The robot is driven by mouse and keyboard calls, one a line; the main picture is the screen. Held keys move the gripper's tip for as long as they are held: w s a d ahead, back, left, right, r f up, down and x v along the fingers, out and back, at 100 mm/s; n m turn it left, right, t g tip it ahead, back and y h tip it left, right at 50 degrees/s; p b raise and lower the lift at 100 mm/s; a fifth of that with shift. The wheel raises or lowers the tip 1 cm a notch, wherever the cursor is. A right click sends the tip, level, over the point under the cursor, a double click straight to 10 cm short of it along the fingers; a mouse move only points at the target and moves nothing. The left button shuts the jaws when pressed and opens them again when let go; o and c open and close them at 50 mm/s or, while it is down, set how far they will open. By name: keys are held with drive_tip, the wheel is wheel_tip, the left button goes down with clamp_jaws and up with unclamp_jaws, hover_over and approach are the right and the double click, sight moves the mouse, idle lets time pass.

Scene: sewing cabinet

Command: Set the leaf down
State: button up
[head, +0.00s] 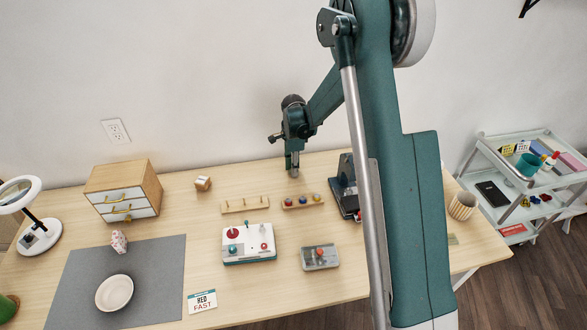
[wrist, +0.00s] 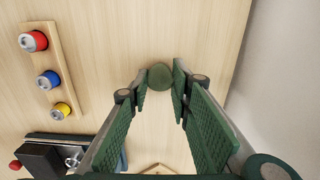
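My gripper (head: 292,175) points down over the back of the wooden table (head: 190,215), close to the wall. In the wrist view its green-padded fingers (wrist: 160,84) stand apart. A dark green round piece (wrist: 160,76) shows between the fingertips; I cannot tell whether the fingers touch it or how far below it lies. In the head view I cannot make this piece out. No part of the table can be singled out clearly as the leaf. My own arm covers much of the table's right part.
Wooden racks, one with colored spools (head: 302,201), stand in front of the gripper, and a dark machine (head: 346,190) is to their right. A small drawer chest (head: 123,191) and a grey mat (head: 165,265) are left. A glass trolley (head: 525,180) stands right, apart from the table.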

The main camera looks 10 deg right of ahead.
drive_tip(key=shift+f, duration=0.2)
drive_tip(key=o, duration=0.6)
drive_tip(key=shift+r, duration=0.2)
wheel_tip(320, 180, up, 12)
drive_tip(key=shift+p, duration=0.95)
